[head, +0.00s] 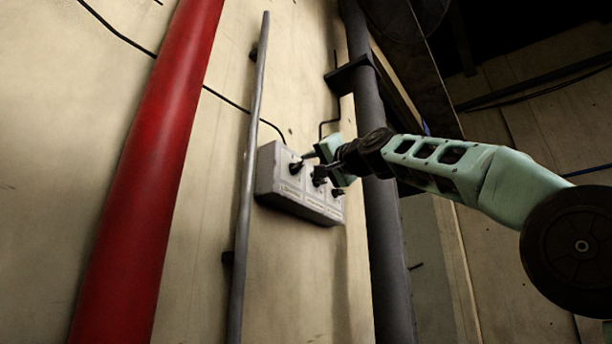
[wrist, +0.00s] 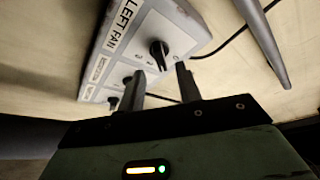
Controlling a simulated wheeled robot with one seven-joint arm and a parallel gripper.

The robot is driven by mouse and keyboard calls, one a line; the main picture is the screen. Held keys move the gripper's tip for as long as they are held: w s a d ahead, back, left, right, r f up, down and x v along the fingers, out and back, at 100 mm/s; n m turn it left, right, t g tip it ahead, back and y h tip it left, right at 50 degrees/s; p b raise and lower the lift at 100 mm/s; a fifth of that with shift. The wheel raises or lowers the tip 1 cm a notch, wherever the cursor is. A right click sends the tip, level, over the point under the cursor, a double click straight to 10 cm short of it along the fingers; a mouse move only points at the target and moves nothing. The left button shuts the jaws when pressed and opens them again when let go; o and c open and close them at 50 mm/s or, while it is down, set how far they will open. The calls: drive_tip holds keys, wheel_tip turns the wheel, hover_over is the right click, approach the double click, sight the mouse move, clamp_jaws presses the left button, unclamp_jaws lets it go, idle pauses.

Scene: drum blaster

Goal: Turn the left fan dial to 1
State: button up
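A grey control box (head: 268,178) with three black dials is fixed to the wall. The left fan dial (wrist: 159,54) sits beside the "LEFT FAN" label (wrist: 120,22) in the wrist view; which number it points to is too small to tell. It also shows in the head view (head: 295,168). My gripper (wrist: 160,68) is open, with one finger toward each side of this dial. The fingertips are close to the dial, and I cannot tell whether they touch it.
The middle dial (head: 319,174) and right dial (head: 337,192) are close to my gripper and wrist. A thin grey pipe (head: 247,180) runs just left of the box. A thick dark pipe (head: 383,250) stands to the right, and a red pipe (head: 150,180) farther left.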

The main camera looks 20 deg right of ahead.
drive_tip(key=b+v, duration=0.7)
drive_tip(key=v, duration=0.6)
drive_tip(key=shift+b, duration=0.4)
